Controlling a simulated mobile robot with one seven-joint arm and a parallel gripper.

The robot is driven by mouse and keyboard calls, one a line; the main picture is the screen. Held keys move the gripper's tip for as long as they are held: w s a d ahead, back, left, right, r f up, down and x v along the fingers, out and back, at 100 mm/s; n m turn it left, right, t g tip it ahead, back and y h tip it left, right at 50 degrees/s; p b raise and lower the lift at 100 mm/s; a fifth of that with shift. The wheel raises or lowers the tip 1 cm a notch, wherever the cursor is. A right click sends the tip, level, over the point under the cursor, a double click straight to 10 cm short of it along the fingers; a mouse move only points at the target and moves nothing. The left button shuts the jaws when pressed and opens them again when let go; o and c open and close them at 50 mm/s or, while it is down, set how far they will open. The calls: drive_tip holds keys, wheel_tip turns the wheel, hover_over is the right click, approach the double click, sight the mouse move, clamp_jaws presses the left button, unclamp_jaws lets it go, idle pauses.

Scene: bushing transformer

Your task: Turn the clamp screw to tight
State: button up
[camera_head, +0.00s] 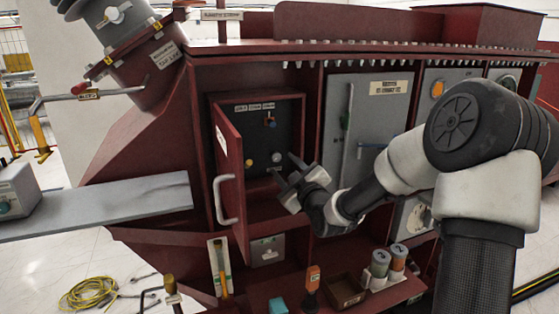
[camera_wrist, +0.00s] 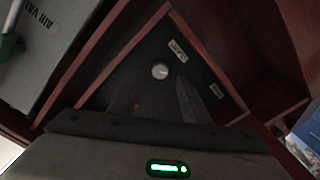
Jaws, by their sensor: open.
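An open red cabinet box (camera_head: 236,110) holds a dark back panel (camera_head: 290,128) with a blue-and-orange part, a small brass knob (camera_head: 249,162) and a pale round knob (camera_head: 277,157). No label that I can read names the clamp screw, so I cannot tell which part it is. My gripper (camera_head: 283,166) is at the box opening, its fingers pointing in toward the panel near the pale knob. In the wrist view a pale round knob (camera_wrist: 160,71) shows beyond and between the two spread fingers of my gripper (camera_wrist: 158,88). The fingers look empty; I cannot judge the gap to the knob.
The red door (camera_head: 230,170) with its white handle stands open left of my gripper. A grey cabinet door (camera_head: 370,125) is to the right. Below, a shelf carries an orange-handled tool (camera_head: 312,279), a small tray (camera_head: 346,290) and two cans (camera_head: 389,262).

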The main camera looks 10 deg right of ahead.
sight(277, 159)
drive_tip(key=shift+w+a, duration=0.25)
drive_tip(key=shift+w, duration=0.9)
drive_tip(key=shift+w+a, duration=0.25)
drive_tip(key=shift+w, duration=0.9)
drive_tip(key=c, duration=1)
